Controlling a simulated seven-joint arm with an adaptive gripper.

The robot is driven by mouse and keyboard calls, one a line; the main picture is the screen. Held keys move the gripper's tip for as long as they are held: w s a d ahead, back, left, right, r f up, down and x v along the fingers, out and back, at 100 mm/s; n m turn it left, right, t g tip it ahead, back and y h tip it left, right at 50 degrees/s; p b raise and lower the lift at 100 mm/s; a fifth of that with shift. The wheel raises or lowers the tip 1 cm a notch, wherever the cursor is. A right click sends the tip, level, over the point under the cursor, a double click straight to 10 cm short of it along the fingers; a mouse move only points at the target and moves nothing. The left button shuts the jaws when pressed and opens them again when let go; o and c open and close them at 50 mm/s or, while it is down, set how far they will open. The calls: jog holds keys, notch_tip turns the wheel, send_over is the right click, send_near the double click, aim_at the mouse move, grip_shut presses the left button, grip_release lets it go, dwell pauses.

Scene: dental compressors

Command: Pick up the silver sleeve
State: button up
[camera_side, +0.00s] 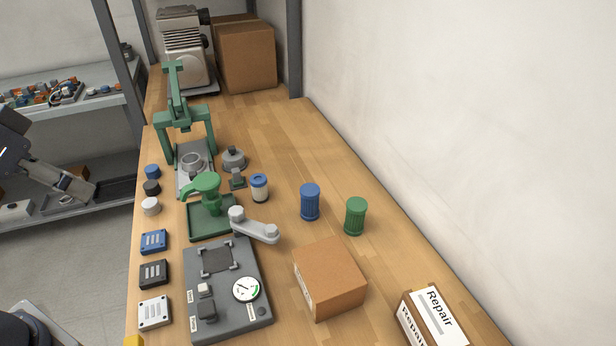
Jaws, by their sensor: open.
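No part is labelled as the silver sleeve. A grey ring-shaped piece (192,161) sits on the base plate of the green press (187,125). A grey round part with a knob on top (234,159) stands just right of the press. I cannot tell for sure which is the sleeve. My gripper (82,190) is at the left, off the table's left edge and well apart from these parts. It is open, with nothing seen in it; its fingers are small and partly hard to make out.
A green stand (208,215), a light grey link arm (254,225) and a grey gauge panel (227,292) crowd the front. Blue (310,202) and green (355,216) ribbed cylinders and a cardboard box (330,278) stand right.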

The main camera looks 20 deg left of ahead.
jog(key=shift+o, duration=0.9)
